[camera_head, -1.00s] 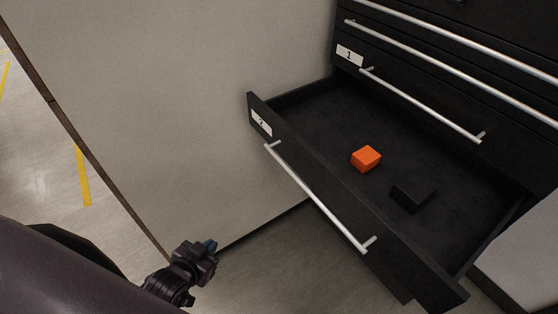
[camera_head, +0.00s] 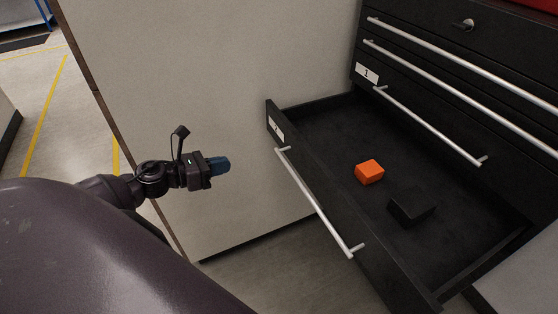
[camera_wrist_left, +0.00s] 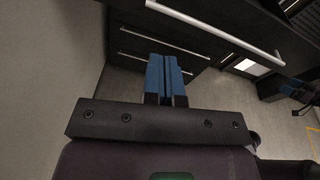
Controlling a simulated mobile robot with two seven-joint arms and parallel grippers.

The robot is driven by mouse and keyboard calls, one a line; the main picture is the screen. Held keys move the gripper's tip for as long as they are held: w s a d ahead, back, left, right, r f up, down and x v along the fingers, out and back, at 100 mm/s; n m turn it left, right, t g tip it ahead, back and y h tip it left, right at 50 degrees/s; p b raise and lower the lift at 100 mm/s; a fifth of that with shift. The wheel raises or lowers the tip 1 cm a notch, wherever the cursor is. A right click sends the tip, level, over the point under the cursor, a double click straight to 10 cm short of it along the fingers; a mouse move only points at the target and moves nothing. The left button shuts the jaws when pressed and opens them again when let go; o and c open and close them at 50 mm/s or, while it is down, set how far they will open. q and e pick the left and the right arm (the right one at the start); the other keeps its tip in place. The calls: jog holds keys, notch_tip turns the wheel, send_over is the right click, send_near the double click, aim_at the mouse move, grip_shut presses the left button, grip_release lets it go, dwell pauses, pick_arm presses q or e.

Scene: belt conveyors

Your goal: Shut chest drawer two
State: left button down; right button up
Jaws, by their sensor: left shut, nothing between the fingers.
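Chest drawer two (camera_head: 345,225) is pulled far out of the black chest (camera_head: 480,85) in the head view. Its front carries a number label (camera_head: 277,128) and a long silver handle (camera_head: 315,202). An orange block (camera_head: 369,172) and a black block (camera_head: 411,208) lie inside it. My left gripper (camera_head: 220,166) is shut and empty, left of the drawer front and apart from it. In the left wrist view its blue fingers (camera_wrist_left: 167,78) are together, with dark drawer fronts and silver handles beyond.
Drawer one (camera_head: 430,125), with its own handle and label, is closed above the open drawer. A pale wall panel (camera_head: 220,70) stands left of the chest. Grey floor shows below and at the far left, with yellow lines (camera_head: 45,100).

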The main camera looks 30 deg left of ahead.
pick_arm(q)
jog(key=m, duration=0.2)
jog(key=p, duration=0.2)
send_near(280, 156)
jog(key=x, duration=0.6)
jog(key=shift+w+a+f, duration=0.1)
jog(key=shift+w+d+f, duration=0.2)
jog(key=shift+w+d, duration=0.15)
jog(key=shift+w, duration=0.2)
pick_arm(e)
jog(key=shift+w+a+r, duration=0.15)
jog(key=shift+w+r, duration=0.2)
jog(key=shift+r, duration=0.45)
jog(key=shift+w+a+r, duration=0.1)
jog(key=shift+w+r, duration=0.25)
jog(key=shift+r, duration=0.45)
pick_arm(q)
jog(key=shift+w, duration=0.1)
